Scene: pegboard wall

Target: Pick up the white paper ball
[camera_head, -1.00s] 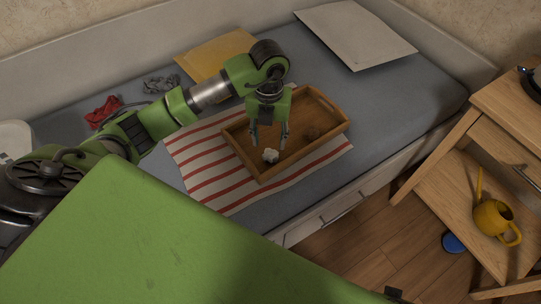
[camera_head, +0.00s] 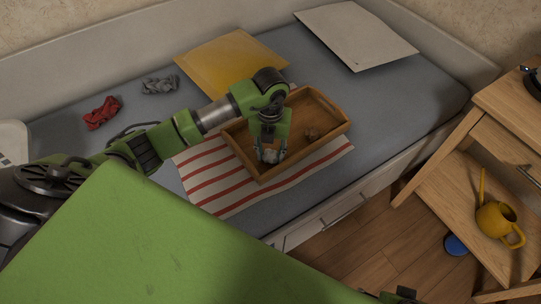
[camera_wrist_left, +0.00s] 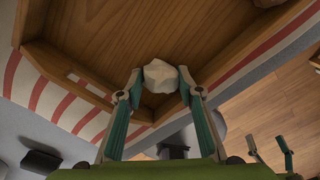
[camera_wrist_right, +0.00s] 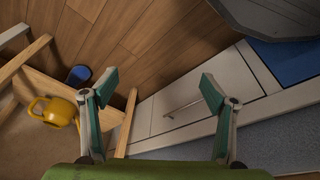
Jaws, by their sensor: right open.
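The white paper ball (camera_wrist_left: 160,77) is a small crumpled lump at the near end of the wooden tray (camera_head: 328,135), which lies on the bed. My left gripper (camera_head: 269,157) reaches down into the tray over it and largely hides it in the head view. In the left wrist view the fingertips of my left gripper (camera_wrist_left: 160,84) are drawn in on both sides of the ball and appear to press on it. The ball is low, by the tray corner. My right gripper (camera_wrist_right: 158,85) is open and empty, above the floor beside the bed.
A brown crumpled ball (camera_head: 312,134) lies in the tray. A yellow watering can (camera_head: 497,220) stands on the wooden shelf at right.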

